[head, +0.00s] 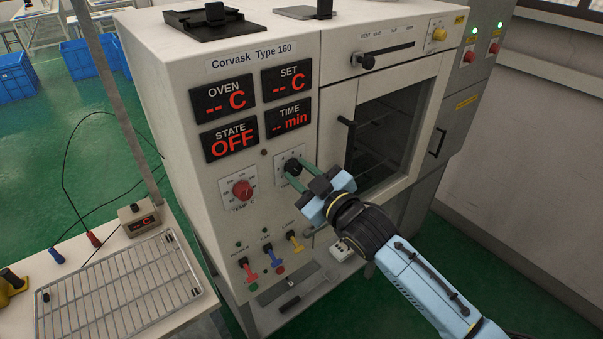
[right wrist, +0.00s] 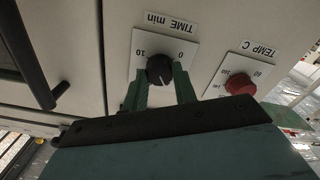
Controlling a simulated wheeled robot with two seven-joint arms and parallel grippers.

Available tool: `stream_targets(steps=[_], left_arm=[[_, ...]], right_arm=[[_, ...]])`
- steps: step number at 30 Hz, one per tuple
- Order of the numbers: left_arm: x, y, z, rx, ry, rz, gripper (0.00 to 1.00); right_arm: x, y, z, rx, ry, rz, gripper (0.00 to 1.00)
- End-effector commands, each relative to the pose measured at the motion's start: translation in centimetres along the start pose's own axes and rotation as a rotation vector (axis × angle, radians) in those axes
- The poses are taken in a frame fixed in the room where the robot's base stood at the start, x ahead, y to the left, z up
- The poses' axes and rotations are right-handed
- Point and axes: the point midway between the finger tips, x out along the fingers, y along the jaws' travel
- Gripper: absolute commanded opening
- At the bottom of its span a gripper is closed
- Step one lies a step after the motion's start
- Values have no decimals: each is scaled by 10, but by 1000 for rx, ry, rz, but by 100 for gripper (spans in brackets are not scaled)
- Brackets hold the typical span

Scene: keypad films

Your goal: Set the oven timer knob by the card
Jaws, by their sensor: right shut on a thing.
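The black timer knob (head: 293,167) sits on a white dial plate below the TIME display of the oven (head: 185,100). In the right wrist view the knob (right wrist: 160,69) shows upside down under the label "TIME min", with "10" and "0" on its plate. My right gripper (head: 293,174) is shut on the knob, with one green finger on each side of it. A pale mark on the knob shows in the wrist view, but its exact setting is hard to read. I cannot make out a card. My left gripper is out of view.
The red temperature knob (head: 242,189) is just left of the timer knob. Coloured switches (head: 269,255) sit below. The displays show OFF and dashes. The oven door (head: 338,135), with its black handle, is close on the right. A wire rack (head: 120,287) lies on the bench.

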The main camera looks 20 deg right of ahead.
Motion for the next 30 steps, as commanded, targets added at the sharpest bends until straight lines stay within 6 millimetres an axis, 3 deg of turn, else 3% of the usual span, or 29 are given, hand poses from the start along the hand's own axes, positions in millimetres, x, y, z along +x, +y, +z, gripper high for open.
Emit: stream_targets(steps=[2,3,8,20,30], left_arm=[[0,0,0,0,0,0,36],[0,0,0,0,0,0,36],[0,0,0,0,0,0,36],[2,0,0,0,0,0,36],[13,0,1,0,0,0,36]], right_arm=[[0,0,0,0,-1,-1,5],[0,0,0,0,-1,-1,30],[0,0,0,-1,-1,-1,49],[-9,0,1,-1,-1,-1,49],[-74,-2,3,-2,-3,-2,49]])
